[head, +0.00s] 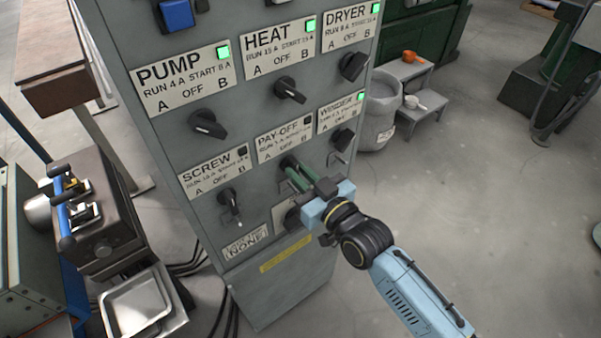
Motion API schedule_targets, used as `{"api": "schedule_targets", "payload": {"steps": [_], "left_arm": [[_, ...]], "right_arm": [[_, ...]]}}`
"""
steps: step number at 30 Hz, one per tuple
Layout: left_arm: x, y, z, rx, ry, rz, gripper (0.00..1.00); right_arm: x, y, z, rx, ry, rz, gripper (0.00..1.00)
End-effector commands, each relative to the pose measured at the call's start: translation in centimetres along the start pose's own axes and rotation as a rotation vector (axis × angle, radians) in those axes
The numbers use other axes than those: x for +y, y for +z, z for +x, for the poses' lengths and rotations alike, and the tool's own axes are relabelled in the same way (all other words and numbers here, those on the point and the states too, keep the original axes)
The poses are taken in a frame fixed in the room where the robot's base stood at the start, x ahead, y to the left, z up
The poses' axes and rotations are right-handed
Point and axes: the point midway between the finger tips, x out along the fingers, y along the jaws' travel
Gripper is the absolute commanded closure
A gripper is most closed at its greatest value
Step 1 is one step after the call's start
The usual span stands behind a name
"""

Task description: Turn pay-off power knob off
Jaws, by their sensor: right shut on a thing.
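The pay-off label (285,139) is on the grey control cabinet (225,90), and its small indicator lamp (308,121) is dark. The pay-off power knob (288,162) is a dark rotary knob just below this label, mostly hidden by my right gripper. My right gripper (292,174) reaches in from the lower right and has its greenish fingers shut on the knob. The knob's pointer is covered, so its exact angle cannot be told. My left gripper is not in view.
Neighbouring knobs are close: screw (229,200) to the left, heat (290,91) above, winder (343,139) to the right. Pump, heat, dryer and winder lamps are green; the screw lamp is dark. A grey bin (377,122) stands behind. Open floor lies at right.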

Motion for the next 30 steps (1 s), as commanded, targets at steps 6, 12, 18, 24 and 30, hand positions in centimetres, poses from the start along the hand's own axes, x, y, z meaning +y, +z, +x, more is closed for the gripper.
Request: {"api": "schedule_targets", "payload": {"steps": [6, 12, 18, 24, 30], "left_arm": [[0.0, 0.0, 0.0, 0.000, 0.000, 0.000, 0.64], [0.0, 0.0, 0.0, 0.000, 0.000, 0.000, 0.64], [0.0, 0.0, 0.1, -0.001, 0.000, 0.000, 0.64], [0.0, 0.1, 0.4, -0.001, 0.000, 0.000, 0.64], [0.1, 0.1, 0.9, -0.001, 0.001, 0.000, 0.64]], "right_arm": [[0.0, 0.1, 0.0, -0.002, 0.000, -0.001, 0.72], [0.0, 0.1, 0.0, -0.001, 0.000, -0.001, 0.65], [0.0, 0.1, -0.3, -0.002, 0.000, -0.001, 0.65], [0.0, 0.2, -3.1, -0.004, 0.000, -0.002, 0.65], [0.0, 0.3, -7.9, -0.005, 0.000, -0.002, 0.65]]}}
